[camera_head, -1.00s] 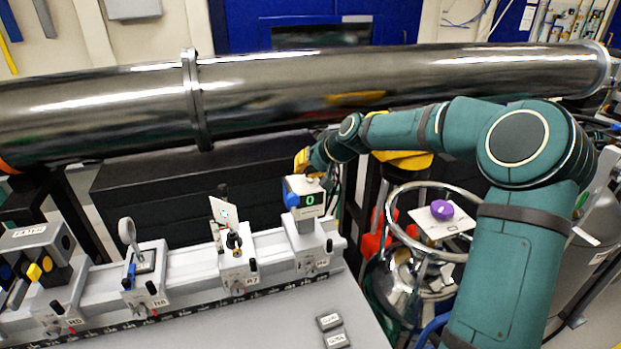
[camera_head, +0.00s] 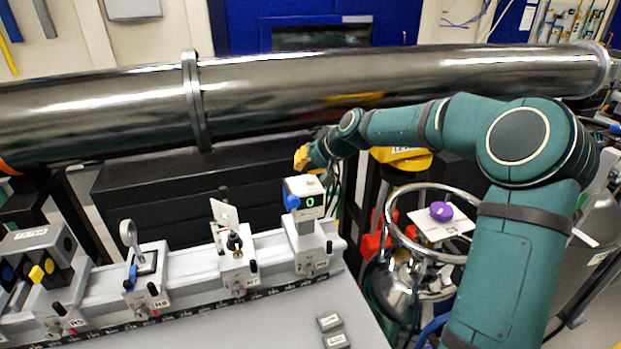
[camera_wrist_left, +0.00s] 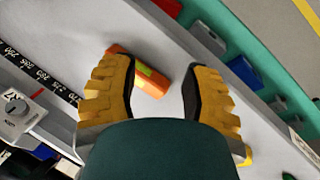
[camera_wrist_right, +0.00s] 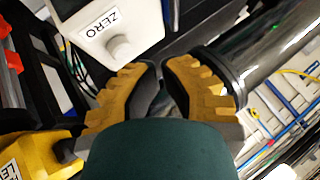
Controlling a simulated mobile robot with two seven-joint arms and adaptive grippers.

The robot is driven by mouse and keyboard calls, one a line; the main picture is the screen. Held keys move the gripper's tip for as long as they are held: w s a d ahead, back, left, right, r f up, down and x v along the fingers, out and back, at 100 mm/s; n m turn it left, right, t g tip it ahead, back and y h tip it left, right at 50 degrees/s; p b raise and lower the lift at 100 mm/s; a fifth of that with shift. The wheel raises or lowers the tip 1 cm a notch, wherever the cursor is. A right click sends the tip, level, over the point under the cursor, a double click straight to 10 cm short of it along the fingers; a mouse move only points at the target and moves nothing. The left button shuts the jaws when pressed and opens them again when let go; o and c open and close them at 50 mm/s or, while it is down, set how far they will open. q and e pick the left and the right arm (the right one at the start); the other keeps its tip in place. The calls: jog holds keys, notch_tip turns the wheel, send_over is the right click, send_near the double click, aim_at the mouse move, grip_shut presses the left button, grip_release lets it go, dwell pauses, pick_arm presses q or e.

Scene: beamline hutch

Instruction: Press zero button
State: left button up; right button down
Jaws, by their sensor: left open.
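A white box-shaped meter head (camera_head: 303,186) with a green "0" on its display (camera_head: 309,202) and a blue part at its left stands on a post at the rail's right end. In the right wrist view, the box (camera_wrist_right: 105,22) carries a "ZERO" label and a round, pale push button (camera_wrist_right: 119,47). My right gripper (camera_head: 303,160) is just behind and above the box; the right wrist view shows its fingers (camera_wrist_right: 160,70) together and empty, with the button beside the left finger, apparently apart. My left gripper (camera_wrist_left: 158,65) is open over the bench, outside the head view.
An orange-and-green block (camera_wrist_left: 148,78) lies between and beyond the left fingers. Other carriers stand along the rail (camera_head: 190,262) to the left. A large steel pipe (camera_head: 300,90) runs behind.

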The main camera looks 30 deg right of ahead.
pick_arm(q)
jog(key=shift+r+p, duration=1.5)
jog(key=shift+p, duration=0.05)
pick_arm(e)
notch_tip(320, 180, up, 5)
pick_arm(q)
jog(key=shift+r, duration=0.1)
